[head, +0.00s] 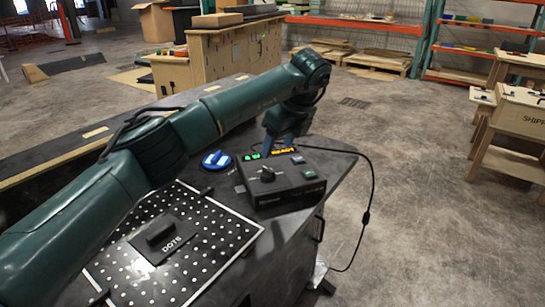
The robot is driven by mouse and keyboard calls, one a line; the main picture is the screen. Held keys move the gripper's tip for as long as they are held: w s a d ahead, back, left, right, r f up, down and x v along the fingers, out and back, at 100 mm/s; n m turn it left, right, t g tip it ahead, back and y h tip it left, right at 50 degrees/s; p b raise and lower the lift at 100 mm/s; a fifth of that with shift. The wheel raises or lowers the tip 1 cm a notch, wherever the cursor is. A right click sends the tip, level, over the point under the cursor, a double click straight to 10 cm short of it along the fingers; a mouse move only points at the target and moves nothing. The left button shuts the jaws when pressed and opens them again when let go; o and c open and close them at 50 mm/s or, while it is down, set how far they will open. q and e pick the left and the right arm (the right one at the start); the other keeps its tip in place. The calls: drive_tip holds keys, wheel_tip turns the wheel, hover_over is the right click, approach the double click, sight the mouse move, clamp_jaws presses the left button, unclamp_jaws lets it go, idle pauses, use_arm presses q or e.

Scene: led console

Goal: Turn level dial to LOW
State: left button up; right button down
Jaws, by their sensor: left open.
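The black LED console (290,196) sits on the dark table, near its right edge. A dark level dial (267,174) with a pointer-shaped knob stands on its top; its setting is too small to read. Behind the dial, green and amber lit displays (283,152) glow. A green button (310,174) is at the right of the console. My left arm reaches across from the left, and my left gripper (268,146) points down at the console's back edge, behind the dial and apart from it. The gripper is open, and its fingertips are partly hidden. My right gripper is not in view.
A blue round object (216,160) lies left of the console. A black cable (372,190) hangs off the table's right side. The floor at the right is mostly clear.

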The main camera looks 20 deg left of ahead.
use_arm(q)
drive_tip(key=v, duration=0.4)
drive_tip(key=shift+r, duration=0.15)
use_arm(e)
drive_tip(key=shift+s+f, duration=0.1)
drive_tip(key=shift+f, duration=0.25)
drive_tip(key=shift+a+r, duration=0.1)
